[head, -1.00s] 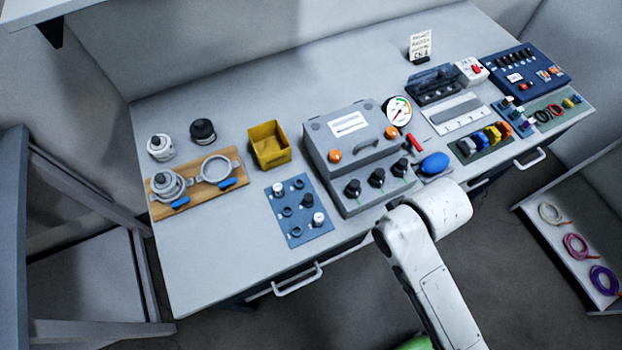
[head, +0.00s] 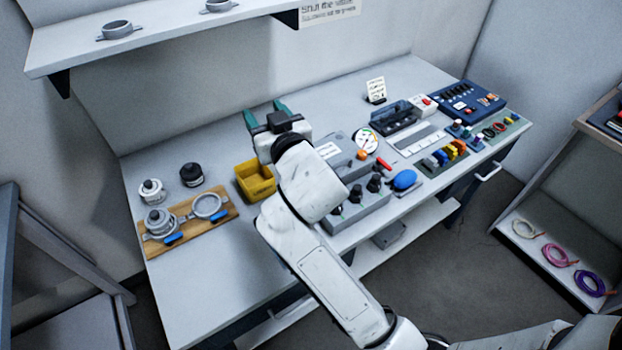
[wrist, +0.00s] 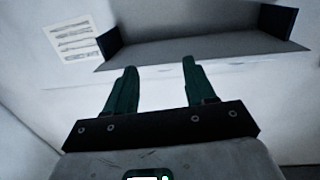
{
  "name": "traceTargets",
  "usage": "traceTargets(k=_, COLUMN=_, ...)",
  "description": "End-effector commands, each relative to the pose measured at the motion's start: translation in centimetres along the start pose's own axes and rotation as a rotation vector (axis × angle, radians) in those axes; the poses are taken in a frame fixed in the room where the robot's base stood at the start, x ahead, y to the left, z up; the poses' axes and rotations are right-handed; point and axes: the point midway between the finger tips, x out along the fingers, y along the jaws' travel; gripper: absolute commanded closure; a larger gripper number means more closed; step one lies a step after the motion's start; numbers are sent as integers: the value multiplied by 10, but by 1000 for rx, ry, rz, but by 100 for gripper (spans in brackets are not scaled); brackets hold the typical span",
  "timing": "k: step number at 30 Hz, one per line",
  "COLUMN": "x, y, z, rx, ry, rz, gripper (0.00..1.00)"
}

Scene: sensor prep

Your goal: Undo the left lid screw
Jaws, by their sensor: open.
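The grey lidded box (head: 341,139) stands on the bench, partly covered by my arm in the head view. Its right orange lid screw (head: 362,154) shows; the left lid screw is hidden behind my arm. Black knobs (head: 373,184) sit on the lower front part of the box. My gripper (head: 265,112) is open and empty, raised left of the box toward the back wall. In the wrist view its two green fingers (wrist: 159,75) stand apart with nothing between them. The box is not in the wrist view.
A yellow bin (head: 256,181) is beside my arm. A wooden board (head: 222,212) with ring clamps lies at left, near a white-topped fitting (head: 152,191) and a black one (head: 192,174). A wall shelf (head: 160,40) overhangs the bench; it also shows in the wrist view (wrist: 200,50).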

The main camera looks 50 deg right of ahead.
Motion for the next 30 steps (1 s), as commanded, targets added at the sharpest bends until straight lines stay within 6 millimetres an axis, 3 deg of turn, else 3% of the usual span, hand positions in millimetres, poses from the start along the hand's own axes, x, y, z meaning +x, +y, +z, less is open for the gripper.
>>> traceTargets(k=1, x=11, y=-5, z=-39, rx=-14, ry=139, rz=-17, gripper=45)
traceTargets(k=3, x=16, y=-19, z=-90, rx=-44, ry=320, rz=-65, gripper=45)
traceTargets(k=6, x=12, y=-47, z=-152, rx=-116, ry=556, rz=-165, gripper=45)
traceTargets(k=10, x=-7, y=-93, z=-206, rx=-262, ry=805, rz=-352, gripper=45)
traceTargets(k=14, x=-29, y=-143, z=-220, rx=-469, ry=960, rz=-590, gripper=45)
traceTargets(k=18, x=-43, y=-186, z=-188, rx=-742, ry=985, rz=-884, gripper=45)
traceTargets(k=21, x=-41, y=-196, z=-141, rx=-956, ry=894, rz=-1096, gripper=45)
traceTargets(k=23, x=-36, y=-192, z=-106, rx=-1085, ry=793, rz=-1217, gripper=45)
traceTargets(k=26, x=-22, y=-163, z=-44, rx=-1287, ry=546, rz=-1393, gripper=45)
traceTargets(k=29, x=-8, y=-107, z=14, rx=-1458, ry=209, rz=-1521, gripper=45)
traceTargets(k=30, x=-3, y=-79, z=33, rx=-1511, ry=62, rz=-1553, gripper=45)
